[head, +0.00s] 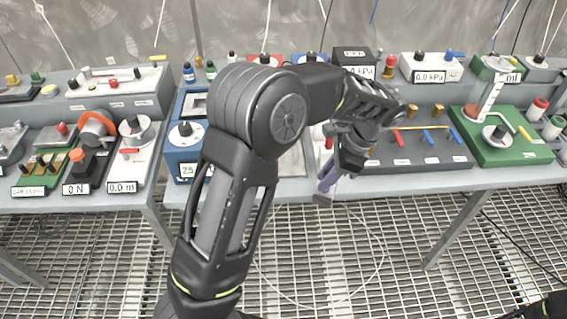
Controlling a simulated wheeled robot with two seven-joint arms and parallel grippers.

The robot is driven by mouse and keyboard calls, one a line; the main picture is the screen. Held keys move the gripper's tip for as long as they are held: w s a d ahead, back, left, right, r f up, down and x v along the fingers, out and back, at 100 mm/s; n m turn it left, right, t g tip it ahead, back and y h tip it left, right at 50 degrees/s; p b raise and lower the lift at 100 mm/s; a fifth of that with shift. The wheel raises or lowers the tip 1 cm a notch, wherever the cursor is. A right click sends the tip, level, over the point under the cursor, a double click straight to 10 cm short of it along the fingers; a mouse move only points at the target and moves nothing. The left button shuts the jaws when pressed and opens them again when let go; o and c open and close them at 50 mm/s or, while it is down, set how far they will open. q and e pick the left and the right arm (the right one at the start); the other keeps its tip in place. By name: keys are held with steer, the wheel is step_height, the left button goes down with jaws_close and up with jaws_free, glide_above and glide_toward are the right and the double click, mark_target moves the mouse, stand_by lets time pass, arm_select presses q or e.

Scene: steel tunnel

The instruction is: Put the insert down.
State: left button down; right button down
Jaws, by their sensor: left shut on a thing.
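My left arm comes in from below and bends over at the elbow. Its gripper (338,190) points down in front of the bench's front edge, above the grated floor. The gripper is shut on a purple insert (331,174), which shows between the fingers. Most of the insert is hidden by the gripper, so its full shape cannot be told. My right gripper is not in view; only a dark bit of my body shows at the bottom right corner.
A grey bench (460,178) runs across the view, crowded with instrument panels. A blue box with a dial (186,134) stands left of my arm. A dark panel with levers (425,150) and a green panel (520,150) stand right. Metal grating (350,260) lies below; cables hang behind.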

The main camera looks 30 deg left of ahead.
arm_select(q)
steer(key=w+a+r+m+t+b, duration=0.2)
steer(key=a+m, duration=0.4)
steer(key=a, duration=0.4)
steer(key=w+a+r+m+t+b, duration=0.3)
steer(key=w+a+m, duration=0.2)
steer(key=a, duration=0.6)
steer(key=m, duration=0.2)
steer(key=shift+r+m, duration=0.3)
steer(key=shift+r, duration=0.05)
steer(key=shift+f, duration=2.55)
steer(key=shift+f, duration=0.1)
steer(key=shift+f, duration=2.4)
steer(key=shift+f, duration=0.15)
